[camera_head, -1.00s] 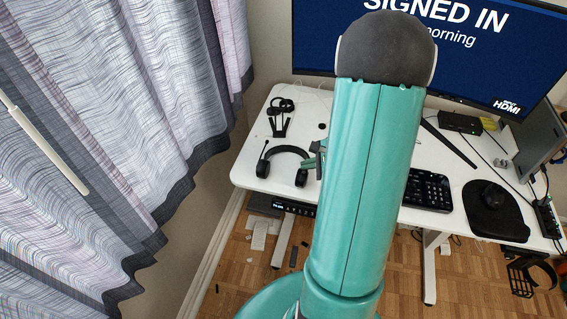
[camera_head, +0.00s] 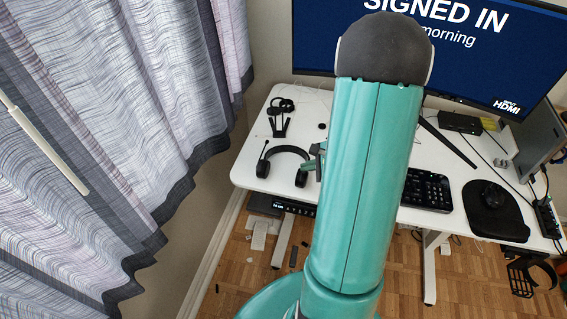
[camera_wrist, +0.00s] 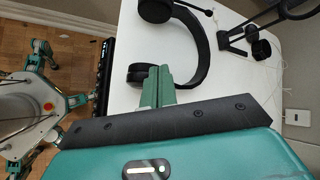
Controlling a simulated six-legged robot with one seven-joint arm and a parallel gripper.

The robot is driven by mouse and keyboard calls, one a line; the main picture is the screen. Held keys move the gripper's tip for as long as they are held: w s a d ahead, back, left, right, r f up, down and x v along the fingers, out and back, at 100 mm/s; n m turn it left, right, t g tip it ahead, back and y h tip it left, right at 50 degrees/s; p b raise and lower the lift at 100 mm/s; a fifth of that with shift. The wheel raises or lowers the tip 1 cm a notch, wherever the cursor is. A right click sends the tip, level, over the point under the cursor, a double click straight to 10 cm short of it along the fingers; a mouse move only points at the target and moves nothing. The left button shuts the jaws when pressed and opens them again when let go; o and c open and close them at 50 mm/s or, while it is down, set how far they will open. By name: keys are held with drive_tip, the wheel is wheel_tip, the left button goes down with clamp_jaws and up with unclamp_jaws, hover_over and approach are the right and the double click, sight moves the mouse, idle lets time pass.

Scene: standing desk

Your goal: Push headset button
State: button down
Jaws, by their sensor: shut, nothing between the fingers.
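The black headset (camera_head: 284,150) lies on the left part of the white desk in the head view. It also shows in the wrist view as a curved headband (camera_wrist: 203,50) with two ear cups. My gripper (camera_head: 312,160) is just right of the headset's right ear cup, partly hidden behind my arm. In the wrist view my gripper's green fingers (camera_wrist: 158,72) are together and empty. Their tips are at or very near the lower ear cup (camera_wrist: 146,75); I cannot tell if they touch. The button itself cannot be made out.
The white desk (camera_head: 245,172) has a black stand (camera_head: 280,122) behind the headset. A control panel (camera_head: 294,207) is on the desk's front edge. A keyboard (camera_head: 427,189) and mouse (camera_head: 491,194) are to the right, and a large monitor (camera_head: 318,40) is behind. A curtain (camera_head: 110,90) hangs at left.

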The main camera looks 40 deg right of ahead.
drive_tip(key=shift+f, duration=0.2)
idle(0.4)
drive_tip(key=shift+r, duration=0.65)
wheel_tip(320, 180, up, 6)
idle(0.5)
